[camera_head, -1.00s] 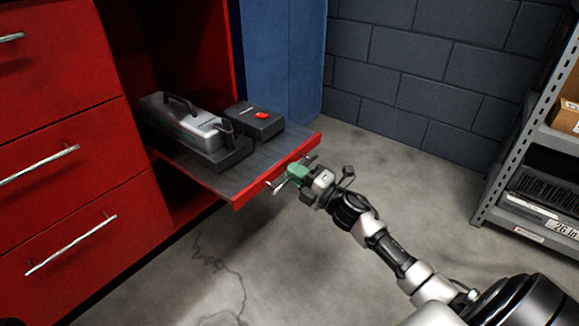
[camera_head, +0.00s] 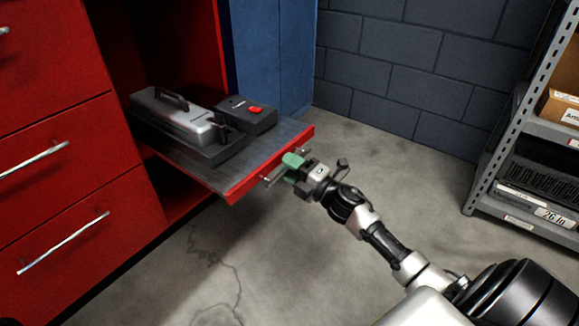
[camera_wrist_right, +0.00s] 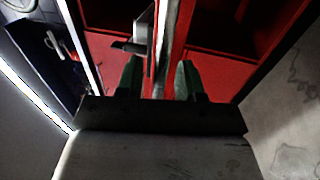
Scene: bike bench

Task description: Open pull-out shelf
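The pull-out shelf (camera_head: 215,179) sticks out of the red cabinet, with a red front edge and a silver bar handle (camera_head: 270,181). A grey metal tool case (camera_head: 178,118) and a dark box with a red button (camera_head: 246,116) sit on it. My right gripper (camera_head: 290,166) is at the handle, its green fingers hiding the bar's middle. In the right wrist view, the two fingers (camera_wrist_right: 159,80) stand apart with a pale strip between them, apparently the handle, and gaps beside it. Contact cannot be made out. My left gripper is out of view.
Red drawers (camera_head: 65,170) with silver handles are at the left. A blue panel (camera_head: 272,55) and a dark block wall (camera_head: 400,70) stand behind. A grey storage rack (camera_head: 490,150) with boxes is at the right. The concrete floor between is open.

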